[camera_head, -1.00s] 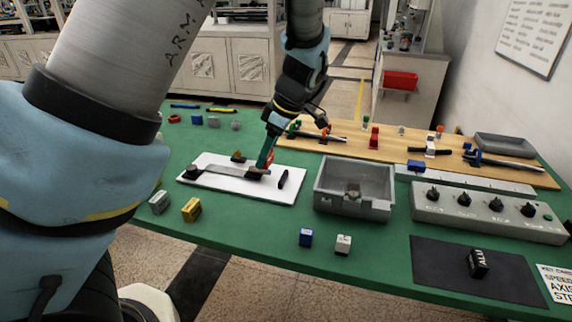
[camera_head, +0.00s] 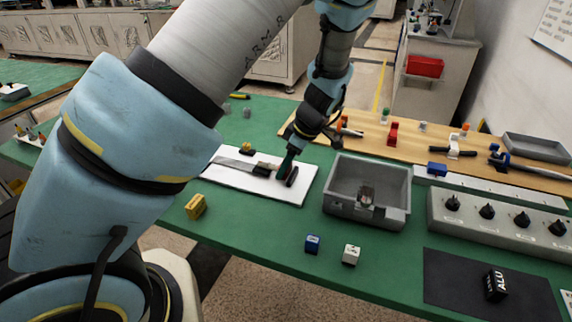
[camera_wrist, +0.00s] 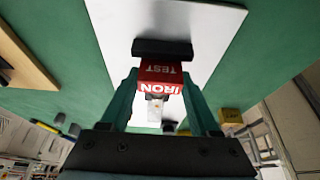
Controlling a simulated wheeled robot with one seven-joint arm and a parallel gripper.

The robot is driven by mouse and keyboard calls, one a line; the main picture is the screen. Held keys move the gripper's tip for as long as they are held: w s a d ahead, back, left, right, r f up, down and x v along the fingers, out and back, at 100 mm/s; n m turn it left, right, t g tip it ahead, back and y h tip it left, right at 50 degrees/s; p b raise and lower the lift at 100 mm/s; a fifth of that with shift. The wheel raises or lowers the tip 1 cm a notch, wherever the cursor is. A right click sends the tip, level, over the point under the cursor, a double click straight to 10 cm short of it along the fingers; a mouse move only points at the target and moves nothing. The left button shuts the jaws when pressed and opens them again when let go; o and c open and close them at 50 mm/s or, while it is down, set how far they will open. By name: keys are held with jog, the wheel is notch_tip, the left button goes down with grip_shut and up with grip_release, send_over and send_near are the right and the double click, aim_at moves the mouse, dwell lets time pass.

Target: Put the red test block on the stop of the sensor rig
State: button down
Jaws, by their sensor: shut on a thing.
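My gripper (camera_wrist: 160,102) is shut on the red test block (camera_wrist: 163,77), whose white lettering reads TEST and IRON in the wrist view. The sensor rig is a white board (camera_head: 302,188) with a grey bar lying along it. Its stop, a black piece (camera_wrist: 160,48), stands right beside the block's far edge; I cannot tell whether they touch. In the head view the stop (camera_head: 292,177) shows at the board's right part, with my gripper (camera_head: 284,168) low over the board just left of it. The block is mostly hidden there.
A grey bin (camera_head: 378,222) stands right of the rig. A yellow block (camera_head: 195,206) lies in front, with blue (camera_head: 312,243) and white (camera_head: 351,254) blocks nearer the bin. A wooden board (camera_head: 370,142) with tools lies behind. Green table between is clear.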

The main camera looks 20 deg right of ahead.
jog(key=shift+f, duration=0.5)
jog(key=shift+c, duration=0.6)
grip_release()
jog(key=b+v, duration=0.3)
jog(key=v, duration=0.9)
jog(key=w+a+m+g+h, duration=0.1)
jog(key=w+a+m, duration=0.1)
jog(key=a, duration=0.6)
jog(key=w+a+m+g+h, duration=0.1)
jog(key=w+a+m, duration=0.1)
jog(key=a, duration=0.7)
jog(key=s+a+m, duration=0.2)
jog(key=a+m, duration=0.1)
jog(key=a, duration=0.5)
jog(key=s+a+m+h, duration=0.1)
jog(key=s+a+m, duration=0.2)
jog(key=a, duration=0.5)
jog(key=shift+a+r+m+t, duration=0.25)
jog(key=shift+r+m+t, duration=0.05)
jog(key=shift+r, duration=0.05)
